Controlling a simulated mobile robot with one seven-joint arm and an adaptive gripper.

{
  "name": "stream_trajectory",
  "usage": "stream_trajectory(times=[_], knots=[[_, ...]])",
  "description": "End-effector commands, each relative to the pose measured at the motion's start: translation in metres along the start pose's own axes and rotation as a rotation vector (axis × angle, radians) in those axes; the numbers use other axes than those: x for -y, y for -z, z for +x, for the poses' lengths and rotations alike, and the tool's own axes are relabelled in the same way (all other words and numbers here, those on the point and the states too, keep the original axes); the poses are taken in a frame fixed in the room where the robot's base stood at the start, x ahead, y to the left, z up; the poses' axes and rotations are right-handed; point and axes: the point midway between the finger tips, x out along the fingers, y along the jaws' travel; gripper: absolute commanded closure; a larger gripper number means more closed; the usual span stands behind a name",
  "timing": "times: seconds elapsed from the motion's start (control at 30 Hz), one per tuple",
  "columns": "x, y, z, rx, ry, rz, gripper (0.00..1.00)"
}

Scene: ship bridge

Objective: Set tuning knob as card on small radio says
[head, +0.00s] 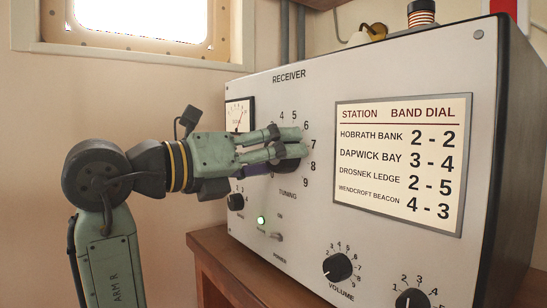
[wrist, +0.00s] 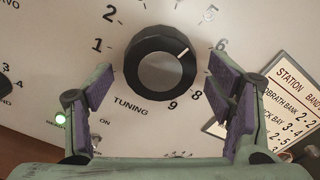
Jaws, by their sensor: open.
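The tuning knob (wrist: 163,70) is black and round, on the pale receiver panel (head: 300,95). In the wrist view its white mark points up and right, roughly between 5 and 6. In the head view the knob (head: 288,164) is partly hidden behind my fingers. My gripper (head: 292,142) is open, its purple-padded fingers on either side of the knob; in the wrist view gaps show between the pads and the knob. The station card (head: 400,160) on the receiver lists Hobrath Bank 2-2, Dapwick Bay 3-4, Drosnek Ledge 2-5 and Wendcroft Beacon 4-3. I see no small radio.
The volume knob (head: 337,267) and another numbered knob (head: 410,300) are at lower right. A small knob (head: 236,202), a lit green lamp (head: 261,221) and a power toggle (head: 277,236) lie below left of tuning. The receiver stands on a wooden surface (head: 225,256).

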Motion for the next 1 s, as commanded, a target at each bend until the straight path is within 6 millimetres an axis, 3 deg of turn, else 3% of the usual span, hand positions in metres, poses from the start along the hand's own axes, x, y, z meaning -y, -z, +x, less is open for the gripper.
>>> stream_trajectory(times=[0.17,0.4,0.6,0.77,1.0], knots=[[0.0,-0.001,-0.022,0.004,-0.001,0.0,0.26],[0.0,-0.001,-0.074,0.003,-0.002,0.001,0.26],[0.0,-0.001,-0.106,0.002,-0.001,0.0,0.26],[0.0,0.0,-0.118,0.001,-0.001,0.0,0.26],[0.0,0.0,-0.119,0.0,0.0,0.0,0.26]])
